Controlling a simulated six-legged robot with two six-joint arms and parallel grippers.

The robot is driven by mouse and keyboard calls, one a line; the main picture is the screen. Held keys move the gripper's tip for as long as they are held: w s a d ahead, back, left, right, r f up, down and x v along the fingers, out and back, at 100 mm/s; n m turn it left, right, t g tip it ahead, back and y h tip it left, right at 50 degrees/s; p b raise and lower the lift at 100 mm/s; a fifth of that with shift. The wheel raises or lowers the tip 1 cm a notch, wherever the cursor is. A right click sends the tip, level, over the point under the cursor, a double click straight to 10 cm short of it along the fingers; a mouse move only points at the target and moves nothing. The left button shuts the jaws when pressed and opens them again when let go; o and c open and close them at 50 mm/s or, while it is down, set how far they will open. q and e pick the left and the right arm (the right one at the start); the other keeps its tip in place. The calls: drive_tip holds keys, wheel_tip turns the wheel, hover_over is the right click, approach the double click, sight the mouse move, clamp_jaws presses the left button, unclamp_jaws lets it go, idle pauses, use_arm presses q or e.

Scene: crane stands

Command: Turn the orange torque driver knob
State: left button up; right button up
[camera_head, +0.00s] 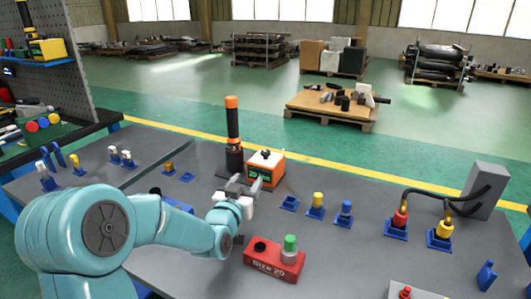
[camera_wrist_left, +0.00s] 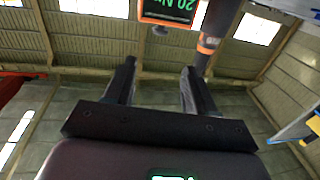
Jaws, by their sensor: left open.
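The torque driver unit (camera_head: 265,170) is an orange and white box with a green-lit display, standing near the middle of the grey table. A small dark knob (camera_head: 265,154) sits on it. My right gripper is out of view.
A tall black and orange driver (camera_head: 232,135) stands upright just left of the unit. A red block (camera_head: 273,262) with a green-topped piece lies nearer. Blue sockets with coloured plugs (camera_head: 316,203) and a grey box with cables (camera_head: 484,190) stand to the right.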

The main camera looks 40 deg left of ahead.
sight(264, 154)
use_arm(q)
drive_tip(key=p+x, duration=0.1)
drive_tip(key=x, duration=1.5)
drive_tip(key=shift+p, duration=0.4)
drive_tip(key=shift+r, duration=0.1)
drive_tip(key=c, duration=0.9)
